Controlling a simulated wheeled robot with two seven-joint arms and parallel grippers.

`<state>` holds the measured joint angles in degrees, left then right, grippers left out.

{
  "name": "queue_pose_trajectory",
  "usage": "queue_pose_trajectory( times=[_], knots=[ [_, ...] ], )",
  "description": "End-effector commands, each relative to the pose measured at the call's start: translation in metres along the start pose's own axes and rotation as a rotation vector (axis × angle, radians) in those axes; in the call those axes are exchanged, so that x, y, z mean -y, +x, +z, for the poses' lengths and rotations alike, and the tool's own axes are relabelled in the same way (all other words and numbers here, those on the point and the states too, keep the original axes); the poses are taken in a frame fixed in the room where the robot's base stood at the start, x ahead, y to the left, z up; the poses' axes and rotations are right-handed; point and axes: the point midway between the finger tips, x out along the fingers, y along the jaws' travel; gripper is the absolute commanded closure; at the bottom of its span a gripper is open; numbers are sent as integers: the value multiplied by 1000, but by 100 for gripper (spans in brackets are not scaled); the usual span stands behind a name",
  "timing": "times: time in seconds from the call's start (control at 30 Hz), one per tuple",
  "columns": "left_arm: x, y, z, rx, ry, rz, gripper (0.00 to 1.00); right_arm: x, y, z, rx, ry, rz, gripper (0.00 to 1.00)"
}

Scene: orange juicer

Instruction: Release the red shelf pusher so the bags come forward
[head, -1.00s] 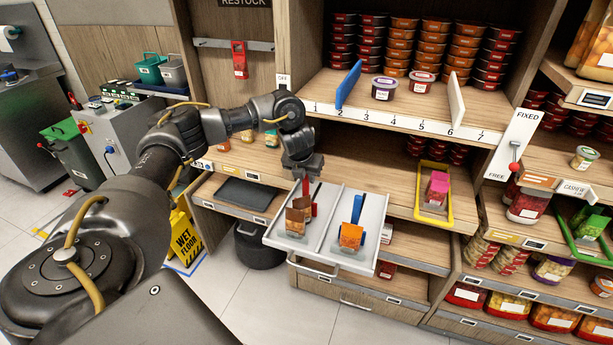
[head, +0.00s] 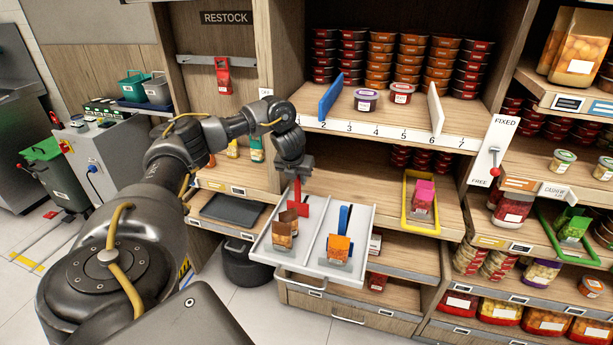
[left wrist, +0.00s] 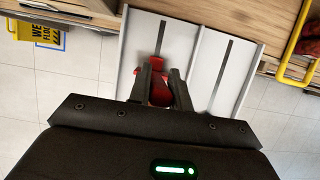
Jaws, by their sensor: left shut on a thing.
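The red shelf pusher (head: 301,206) stands in the left lane of a grey two-lane tray (head: 262,246). My left gripper (head: 297,184) comes down from above and is shut on its upper part. In the left wrist view, the fingers (left wrist: 159,82) close around the red pusher (left wrist: 160,93), over a dark slot in the lane. Brown and orange bags (head: 284,229) stand in the left lane in front of the pusher. A blue pusher (head: 344,218) stands in the right lane behind an orange bag (head: 338,247). My right gripper is not in view.
Shelf boards with stacked tubs (head: 381,50) rise behind the tray. A yellow-rimmed tray (head: 407,207) with a pink packet is to the right. A red-knobbed lever (head: 496,171) stands on a FIXED/FREE plate, nearer FREE. Floor in front is clear.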

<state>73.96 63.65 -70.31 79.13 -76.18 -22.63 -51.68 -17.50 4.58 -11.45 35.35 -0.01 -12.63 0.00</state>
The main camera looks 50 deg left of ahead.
Motion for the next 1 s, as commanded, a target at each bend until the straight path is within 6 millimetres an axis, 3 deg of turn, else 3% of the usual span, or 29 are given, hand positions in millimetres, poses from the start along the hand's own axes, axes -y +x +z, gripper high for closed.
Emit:
queue_pose_trajectory(
  times=[0.1, 0.13, 0.27, 0.67, 0.8, 1.0],
  knots=[
    [0, -1, 1, 4, -2, -1, 100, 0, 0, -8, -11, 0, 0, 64],
    [0, -1, 1, 4, -2, 0, 76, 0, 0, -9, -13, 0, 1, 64],
    [1, 0, 1, 3, -1, 0, 59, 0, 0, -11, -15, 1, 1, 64],
    [3, -8, 1, 2, 3, -2, 58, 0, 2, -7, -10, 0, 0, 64],
    [3, -32, 2, 6, 3, -3, 58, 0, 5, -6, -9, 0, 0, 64],
    [2, -79, 5, 7, 4, -1, 58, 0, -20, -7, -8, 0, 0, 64]
  ],
)
